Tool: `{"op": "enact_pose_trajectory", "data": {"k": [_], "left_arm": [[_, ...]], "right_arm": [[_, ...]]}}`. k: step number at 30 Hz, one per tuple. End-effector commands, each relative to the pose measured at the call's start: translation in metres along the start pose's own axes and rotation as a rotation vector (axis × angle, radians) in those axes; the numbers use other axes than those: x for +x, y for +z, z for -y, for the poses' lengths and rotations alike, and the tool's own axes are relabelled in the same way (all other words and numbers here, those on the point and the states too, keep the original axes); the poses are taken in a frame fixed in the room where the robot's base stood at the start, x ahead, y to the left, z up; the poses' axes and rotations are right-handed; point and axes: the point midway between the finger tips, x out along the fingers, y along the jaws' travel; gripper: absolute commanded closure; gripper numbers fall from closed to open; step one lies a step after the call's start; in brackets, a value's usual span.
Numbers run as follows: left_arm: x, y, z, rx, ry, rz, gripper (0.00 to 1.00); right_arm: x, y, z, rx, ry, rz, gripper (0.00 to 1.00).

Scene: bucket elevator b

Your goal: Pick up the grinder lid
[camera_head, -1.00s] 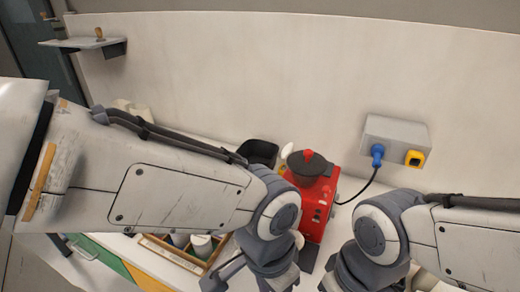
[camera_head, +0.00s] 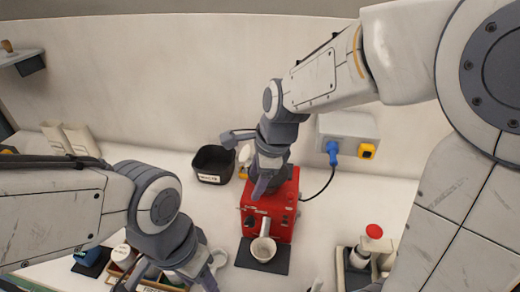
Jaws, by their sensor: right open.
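The red machine (camera_head: 284,214) stands on the counter near the middle of the view. Its round dark lid with the red knob is hidden behind my right gripper. My right gripper (camera_head: 248,162) is over the top of the machine with its fingers apart.
A black bin (camera_head: 213,165) stands left of the machine. A grey wall box (camera_head: 345,130) holds a blue plug with a cable. A red-capped container (camera_head: 374,232) stands at right. White counter lies between.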

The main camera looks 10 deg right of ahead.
Motion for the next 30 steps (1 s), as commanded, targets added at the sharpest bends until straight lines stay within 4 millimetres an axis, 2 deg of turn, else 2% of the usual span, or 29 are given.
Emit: {"op": "enact_pose_trajectory", "data": {"k": [1,3,6,10,15,21,30], "left_arm": [[-0.013,-0.001,-0.001,0.001,0.000,0.000,0.50],[-0.019,-0.001,-0.001,0.001,0.000,0.000,0.50],[-0.026,-0.001,-0.002,0.002,0.000,0.000,0.50],[-0.031,-0.002,-0.002,0.002,0.000,0.000,0.50],[-0.035,-0.002,-0.003,0.003,0.000,0.000,0.50],[-0.038,-0.002,-0.003,0.003,0.000,0.000,0.50],[-0.045,-0.002,-0.003,0.004,0.000,0.000,0.50]], "right_arm": [[-0.011,-0.010,0.021,0.194,-0.023,0.000,0.33],[-0.017,-0.023,0.043,0.441,-0.056,0.007,0.33],[-0.025,-0.040,0.068,0.728,-0.093,0.022,0.33],[-0.030,-0.057,0.087,0.966,-0.123,0.040,0.33],[-0.022,-0.064,0.096,1.078,-0.133,0.049,0.33],[0.010,-0.064,0.099,1.079,-0.131,0.049,0.33],[0.036,-0.062,0.101,1.076,-0.131,0.048,0.33]]}}
